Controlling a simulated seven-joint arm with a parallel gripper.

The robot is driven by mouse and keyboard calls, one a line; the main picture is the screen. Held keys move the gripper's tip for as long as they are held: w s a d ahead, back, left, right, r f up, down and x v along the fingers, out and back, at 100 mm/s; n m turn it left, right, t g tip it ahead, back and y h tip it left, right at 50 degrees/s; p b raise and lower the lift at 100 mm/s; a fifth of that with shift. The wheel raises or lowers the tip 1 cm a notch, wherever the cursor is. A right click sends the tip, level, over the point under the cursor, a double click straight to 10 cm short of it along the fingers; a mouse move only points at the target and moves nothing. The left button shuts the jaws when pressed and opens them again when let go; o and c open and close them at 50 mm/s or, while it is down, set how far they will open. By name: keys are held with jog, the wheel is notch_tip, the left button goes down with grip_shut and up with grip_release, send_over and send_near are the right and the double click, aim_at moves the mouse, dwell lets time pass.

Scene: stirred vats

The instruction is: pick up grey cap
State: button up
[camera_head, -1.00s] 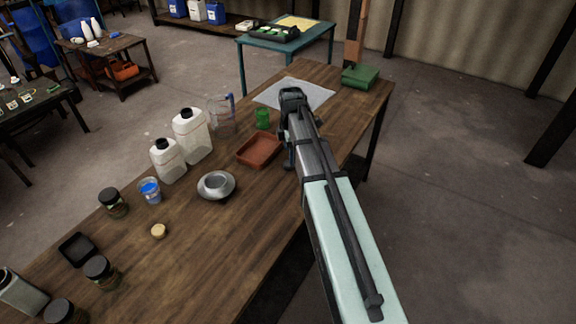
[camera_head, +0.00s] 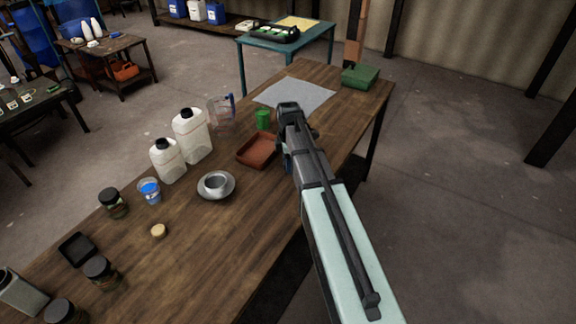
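I cannot make out a grey cap on the wooden table (camera_head: 215,255); it may be hidden behind my arm or be too small to tell. My gripper (camera_head: 286,162) is over the table, just right of a reddish-brown tray (camera_head: 257,151). My arm covers most of it, and its fingertips are not clear, so I cannot tell whether it is open or holds anything. A small blue patch shows beside it. A round pale tan piece (camera_head: 158,230) lies alone on the near part of the table.
A grey metal cup on a saucer (camera_head: 229,189), two white jugs (camera_head: 193,142) with black caps, a blue-filled cup (camera_head: 150,191), a green can (camera_head: 263,120) and a clear pitcher (camera_head: 222,113) stand left of my arm. A grey sheet (camera_head: 300,93) lies behind. Dark jars stand nearer.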

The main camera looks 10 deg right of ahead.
jog(key=c, duration=0.8)
